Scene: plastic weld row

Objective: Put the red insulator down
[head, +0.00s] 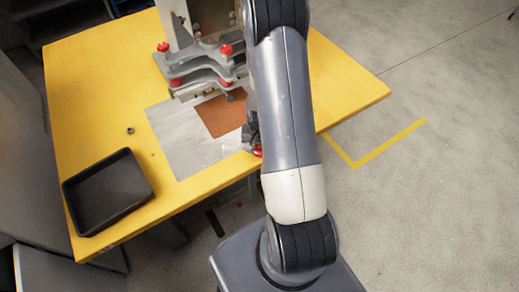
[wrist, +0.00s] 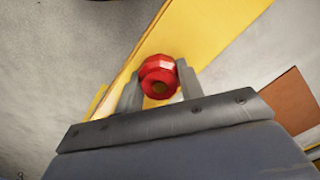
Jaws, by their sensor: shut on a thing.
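The red insulator (wrist: 157,68) is a small red faceted knob with a brownish centre. In the wrist view it sits between the two fingers of my gripper (wrist: 159,82), which is shut on it. In the head view a bit of the red insulator (head: 258,153) shows at the front edge of the yellow table (head: 95,60), beside my arm. My gripper is mostly hidden there behind my arm. I cannot tell whether the insulator touches the tabletop.
A grey clamp fixture (head: 205,65) with red knobs stands at the table's back. A pale sheet (head: 180,140) and a brown plate (head: 220,115) lie before it. A black tray (head: 107,190) is at the front left, and a small dark nut (head: 130,131) lies nearby.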

